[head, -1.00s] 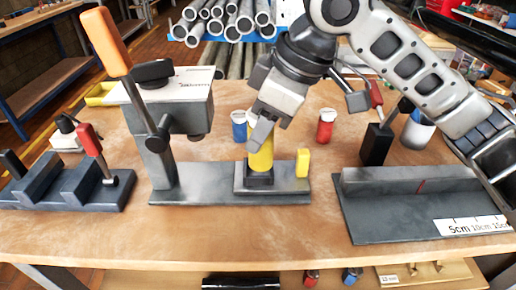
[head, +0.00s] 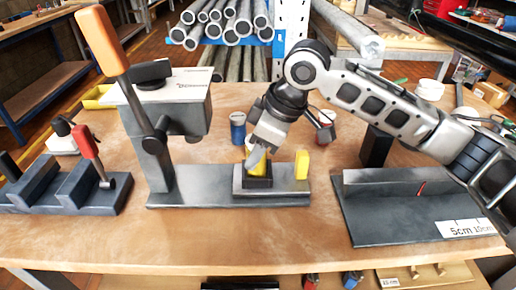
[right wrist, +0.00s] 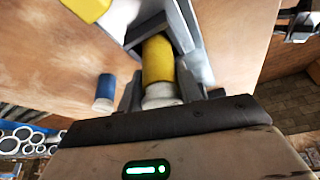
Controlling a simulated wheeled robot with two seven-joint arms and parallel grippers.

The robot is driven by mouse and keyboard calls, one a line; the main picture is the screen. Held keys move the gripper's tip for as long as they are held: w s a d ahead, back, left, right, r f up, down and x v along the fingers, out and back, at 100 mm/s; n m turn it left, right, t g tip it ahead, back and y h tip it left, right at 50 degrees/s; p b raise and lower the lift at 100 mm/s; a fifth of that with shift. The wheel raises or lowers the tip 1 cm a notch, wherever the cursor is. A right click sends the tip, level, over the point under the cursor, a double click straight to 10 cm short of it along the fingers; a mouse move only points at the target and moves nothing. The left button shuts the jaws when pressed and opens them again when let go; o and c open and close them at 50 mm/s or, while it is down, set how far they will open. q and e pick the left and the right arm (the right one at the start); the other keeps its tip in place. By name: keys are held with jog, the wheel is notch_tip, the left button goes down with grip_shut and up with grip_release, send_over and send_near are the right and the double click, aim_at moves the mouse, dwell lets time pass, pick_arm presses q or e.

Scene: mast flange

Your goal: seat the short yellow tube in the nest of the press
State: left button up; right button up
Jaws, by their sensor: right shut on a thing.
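The press (head: 180,100) stands at the middle left, with an orange-handled lever and a flat grey base plate (head: 205,188). Its dark nest (head: 258,182) sits on the right part of that plate. My right gripper (head: 257,150) is over the nest, pointing down, shut on the short yellow tube (head: 252,155). The tube is upright with its lower end at the nest; the fingers partly cover it, and I cannot tell how deep it sits. It also shows in the right wrist view (right wrist: 158,62) between the fingers. My left gripper is not in view.
A yellow block (head: 302,164) stands on the plate just right of the nest. A blue container (head: 238,128) and a red one (head: 326,124) stand behind. A grey angle fixture (head: 395,215) is at the right, clamp blocks (head: 75,188) at the left. The front table strip is clear.

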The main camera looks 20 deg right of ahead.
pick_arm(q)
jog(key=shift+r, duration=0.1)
pick_arm(e)
jog(key=o, duration=1)
jog(key=shift+f, duration=0.1)
jog(key=shift+r, duration=0.4)
pick_arm(q)
jog(key=shift+p, duration=0.6)
pick_arm(e)
jog(key=shift+v, duration=5.8)
